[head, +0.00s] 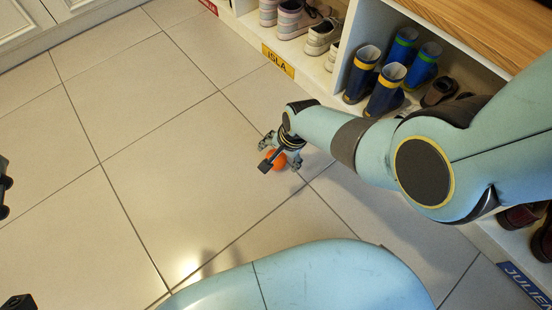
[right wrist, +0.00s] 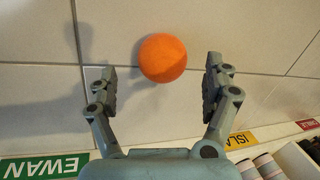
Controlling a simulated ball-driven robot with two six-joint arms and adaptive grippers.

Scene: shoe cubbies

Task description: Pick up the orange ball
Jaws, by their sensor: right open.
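The orange ball (head: 279,158) lies on the tiled floor, partly hidden behind my right gripper in the head view. In the right wrist view the whole ball (right wrist: 162,57) shows between and slightly beyond the fingertips. My right gripper (head: 279,157) reaches down over the ball with its fingers spread. In the right wrist view the gripper (right wrist: 161,74) is open, with a visible gap on each side of the ball.
A white shoe cubby (head: 347,45) with a wooden top (head: 490,22) runs along the upper right. It holds blue boots (head: 385,90) and pale shoes (head: 320,36). A yellow ISLA label (head: 278,60) marks its edge. Open floor (head: 150,150) lies left of the ball.

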